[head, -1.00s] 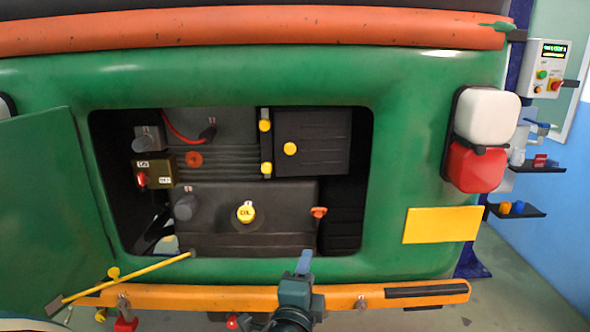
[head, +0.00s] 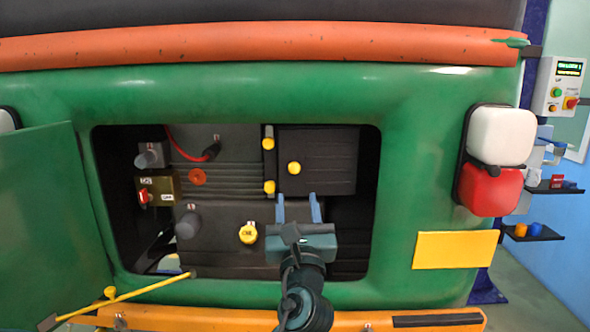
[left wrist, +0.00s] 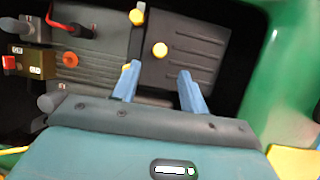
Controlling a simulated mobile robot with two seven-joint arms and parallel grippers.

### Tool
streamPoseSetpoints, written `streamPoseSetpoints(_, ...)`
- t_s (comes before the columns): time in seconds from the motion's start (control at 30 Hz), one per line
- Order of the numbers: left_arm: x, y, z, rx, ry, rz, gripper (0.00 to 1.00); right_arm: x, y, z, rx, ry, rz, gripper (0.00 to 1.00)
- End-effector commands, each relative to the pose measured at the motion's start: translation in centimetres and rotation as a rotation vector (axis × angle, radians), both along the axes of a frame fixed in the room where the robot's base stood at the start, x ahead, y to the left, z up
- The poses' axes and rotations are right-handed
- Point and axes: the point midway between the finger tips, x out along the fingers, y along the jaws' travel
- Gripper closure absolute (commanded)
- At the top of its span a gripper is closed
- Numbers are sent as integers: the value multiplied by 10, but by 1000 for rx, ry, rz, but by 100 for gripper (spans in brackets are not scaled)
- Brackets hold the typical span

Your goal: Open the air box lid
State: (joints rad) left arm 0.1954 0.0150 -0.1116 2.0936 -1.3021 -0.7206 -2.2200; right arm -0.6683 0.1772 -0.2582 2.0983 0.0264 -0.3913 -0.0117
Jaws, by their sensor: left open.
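The air box is a dark box with a ribbed square lid (head: 325,162) at the upper right of the open bay in the head view; the lid looks closed. A round yellow knob (head: 294,168) is on the lid, and two yellow clips (head: 268,143) (head: 269,187) line its left edge. In the left wrist view the lid (left wrist: 195,65) and knob (left wrist: 160,50) lie beyond the fingers. My left gripper (head: 299,208) is open and empty, its blue fingertips pointing up just below the lid. Its fingers also show in the left wrist view (left wrist: 158,88). My right gripper is out of view.
The green body surrounds the bay, with its door (head: 45,205) swung open at left. A yellow rod (head: 135,291) crosses the lower left. An orange bumper (head: 230,318) runs underneath.

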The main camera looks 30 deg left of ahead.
Motion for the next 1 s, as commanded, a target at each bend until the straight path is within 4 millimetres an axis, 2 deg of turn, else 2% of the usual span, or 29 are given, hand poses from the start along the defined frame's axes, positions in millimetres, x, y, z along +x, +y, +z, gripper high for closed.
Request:
streamPoseSetpoints(0.03,9,7,8,2,-2,1,56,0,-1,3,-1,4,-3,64)
streamPoseSetpoints(0.2,36,26,22,0,-1,0,56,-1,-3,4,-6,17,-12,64)
streamPoseSetpoints(0.4,60,43,32,0,0,-1,56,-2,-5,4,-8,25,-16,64)
streamPoseSetpoints(0.6,70,51,36,-2,0,-2,56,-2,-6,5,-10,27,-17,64)
streamPoseSetpoints(0.87,71,51,36,-2,0,-3,56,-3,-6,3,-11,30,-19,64)
streamPoseSetpoints(1.0,70,51,36,-2,0,-3,66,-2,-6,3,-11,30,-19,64)
